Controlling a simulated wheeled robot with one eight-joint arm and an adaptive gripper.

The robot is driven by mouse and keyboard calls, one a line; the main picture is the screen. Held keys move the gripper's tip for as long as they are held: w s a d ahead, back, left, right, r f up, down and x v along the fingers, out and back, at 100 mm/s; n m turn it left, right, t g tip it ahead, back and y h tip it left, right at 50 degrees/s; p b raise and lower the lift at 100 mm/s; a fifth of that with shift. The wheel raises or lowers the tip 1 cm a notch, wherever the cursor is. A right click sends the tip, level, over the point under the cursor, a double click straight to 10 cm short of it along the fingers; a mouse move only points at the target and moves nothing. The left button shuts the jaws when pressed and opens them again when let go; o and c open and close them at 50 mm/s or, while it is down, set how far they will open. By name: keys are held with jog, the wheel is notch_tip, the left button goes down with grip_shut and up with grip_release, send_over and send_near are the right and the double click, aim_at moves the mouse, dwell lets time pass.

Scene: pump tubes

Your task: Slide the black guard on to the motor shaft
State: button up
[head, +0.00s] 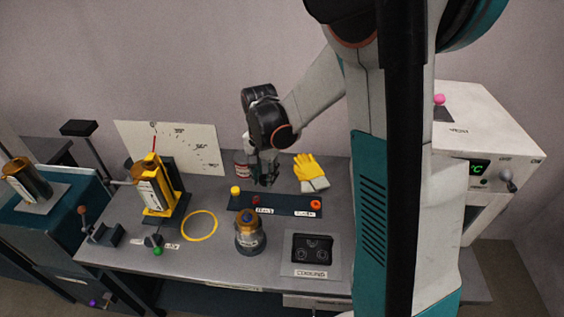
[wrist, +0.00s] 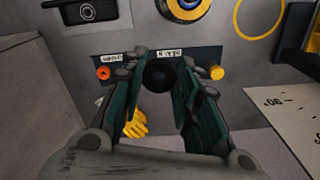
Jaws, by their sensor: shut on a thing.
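My gripper (wrist: 160,85) is shut on a black round piece, the black guard (wrist: 160,72), which sits between its two fingers in the wrist view. In the head view my gripper (head: 264,178) hangs over the dark strip (head: 275,203) at the back middle of the bench, and the guard is hard to make out there. A grey and gold upright unit with a blue centre (head: 250,234) stands in front of the strip, apart from my gripper. It also shows at the top of the wrist view (wrist: 186,6). I cannot tell for certain whether it carries the motor shaft.
The strip bears a yellow knob (head: 235,190), a red-orange knob (head: 315,205) and labels. A yellow glove (head: 309,170) and a red jar (head: 241,166) are behind.

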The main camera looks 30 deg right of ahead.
jog(key=r+p, duration=0.2)
send_over(245, 212)
jog(key=shift+f, duration=0.15)
jog(key=shift+f+b, duration=0.15)
jog(key=shift+b, duration=0.25)
jog(key=shift+f+b, duration=2.35)
jog(key=shift+f, duration=0.45)
jog(key=shift+f+b, duration=1.4)
jog(key=o, duration=0.8)
jog(key=shift+r, duration=0.1)
jog(key=shift+o, duration=0.2)
jog(key=shift+r, duration=0.1)
notch_tip(245, 212, up, 12)
